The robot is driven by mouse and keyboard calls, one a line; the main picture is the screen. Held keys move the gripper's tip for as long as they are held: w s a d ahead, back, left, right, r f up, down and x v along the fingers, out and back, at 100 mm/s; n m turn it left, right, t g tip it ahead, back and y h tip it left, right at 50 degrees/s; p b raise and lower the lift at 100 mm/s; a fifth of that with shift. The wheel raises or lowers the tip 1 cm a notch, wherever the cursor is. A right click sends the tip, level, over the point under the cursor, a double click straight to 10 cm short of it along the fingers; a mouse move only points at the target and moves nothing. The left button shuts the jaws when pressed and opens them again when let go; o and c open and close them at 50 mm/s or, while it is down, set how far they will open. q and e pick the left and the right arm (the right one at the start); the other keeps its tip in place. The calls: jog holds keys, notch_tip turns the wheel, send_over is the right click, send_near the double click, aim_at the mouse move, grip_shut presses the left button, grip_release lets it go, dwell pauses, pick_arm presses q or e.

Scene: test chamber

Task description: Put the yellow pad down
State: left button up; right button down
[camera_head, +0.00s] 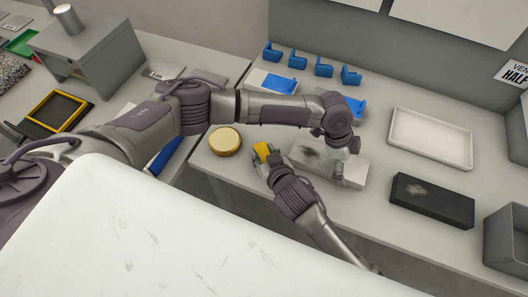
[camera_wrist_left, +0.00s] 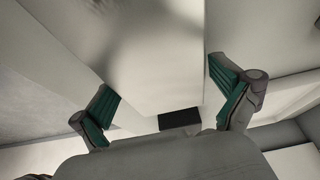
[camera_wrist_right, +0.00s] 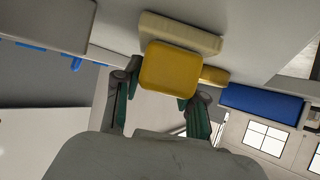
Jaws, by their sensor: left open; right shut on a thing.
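The yellow pad (camera_head: 262,149) is held in my right gripper (camera_head: 266,162), above the near edge of the bench, between a round yellow-topped dish and a pale block. In the right wrist view the pad (camera_wrist_right: 168,70) sits at the fingertips, its broad face towards the camera. The pale block (camera_head: 332,167) has a dark smudge on top. My left gripper (camera_head: 342,178) is over the right end of that block, fingers apart. In the left wrist view the block (camera_wrist_left: 160,65) lies between the open fingers; whether they touch it is unclear.
The round dish (camera_head: 225,141) stands left of the pad. A dark block (camera_head: 432,200) and a white tray (camera_head: 431,138) lie to the right, blue holders (camera_head: 297,59) at the back. Clear bench shows between pale block and tray. My left arm crosses above the bench.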

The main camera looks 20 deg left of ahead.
jog(key=c, duration=0.7)
grip_release()
jog(key=shift+o, duration=0.2)
jog(key=v, duration=1.2)
